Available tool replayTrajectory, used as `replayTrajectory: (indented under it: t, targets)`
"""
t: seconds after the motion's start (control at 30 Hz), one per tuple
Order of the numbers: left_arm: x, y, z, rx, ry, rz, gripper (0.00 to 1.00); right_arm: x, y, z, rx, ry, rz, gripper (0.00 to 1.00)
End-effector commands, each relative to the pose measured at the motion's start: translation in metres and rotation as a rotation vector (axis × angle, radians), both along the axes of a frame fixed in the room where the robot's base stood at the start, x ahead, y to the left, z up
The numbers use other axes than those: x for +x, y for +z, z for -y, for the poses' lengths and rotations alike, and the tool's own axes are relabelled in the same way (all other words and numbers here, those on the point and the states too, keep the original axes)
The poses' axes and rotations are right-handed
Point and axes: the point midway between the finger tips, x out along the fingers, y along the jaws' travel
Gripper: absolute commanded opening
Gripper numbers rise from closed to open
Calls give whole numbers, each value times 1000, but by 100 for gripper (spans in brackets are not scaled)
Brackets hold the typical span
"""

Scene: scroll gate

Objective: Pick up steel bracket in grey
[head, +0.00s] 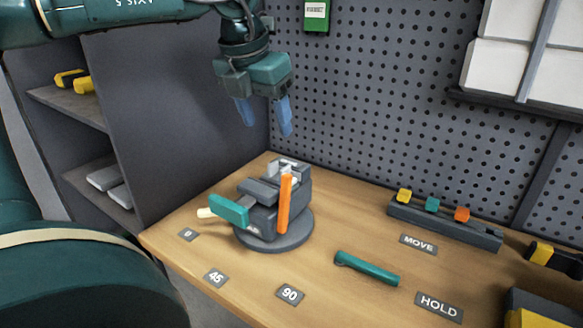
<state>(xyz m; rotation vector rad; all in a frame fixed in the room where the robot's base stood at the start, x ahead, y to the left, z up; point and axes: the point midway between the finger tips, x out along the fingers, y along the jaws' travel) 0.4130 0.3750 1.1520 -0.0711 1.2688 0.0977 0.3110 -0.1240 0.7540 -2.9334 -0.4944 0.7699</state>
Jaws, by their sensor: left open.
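My left gripper (266,119) hangs from above with its two blue fingers pointing down. It is open and empty, above and apart from the grey vise (264,208) on the table. The vise stands on a round grey base and has an orange upright bar and a teal piece at its front left. A small light-grey metal piece (289,168) shows at the top back of the vise, partly behind the orange bar; I cannot tell if it is the steel bracket. Flat light-grey pieces (105,177) lie on the lower shelf at the left. My right gripper is out of view.
Labels 0, 45 and 90 lie along the front of the wooden table (215,248). A teal bar (367,268) lies right of the vise. A grey rack (445,222) holds yellow, teal and orange pieces. A perforated wall (400,100) stands behind. Yellow-and-black items are at the right edge.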

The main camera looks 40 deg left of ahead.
Motion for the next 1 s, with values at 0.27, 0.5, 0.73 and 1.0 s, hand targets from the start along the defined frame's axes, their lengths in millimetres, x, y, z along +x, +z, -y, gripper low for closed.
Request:
replayTrajectory:
  t: [0.27,0.5,0.73,1.0]
  targets:
    - [15,-52,-2,-1,0,-7,60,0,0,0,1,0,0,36]
    - [21,-68,-4,-1,1,-3,60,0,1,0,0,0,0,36]
    - [36,-93,-10,-1,2,-8,60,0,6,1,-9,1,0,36]
    - [43,-114,-11,0,0,-2,60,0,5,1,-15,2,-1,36]
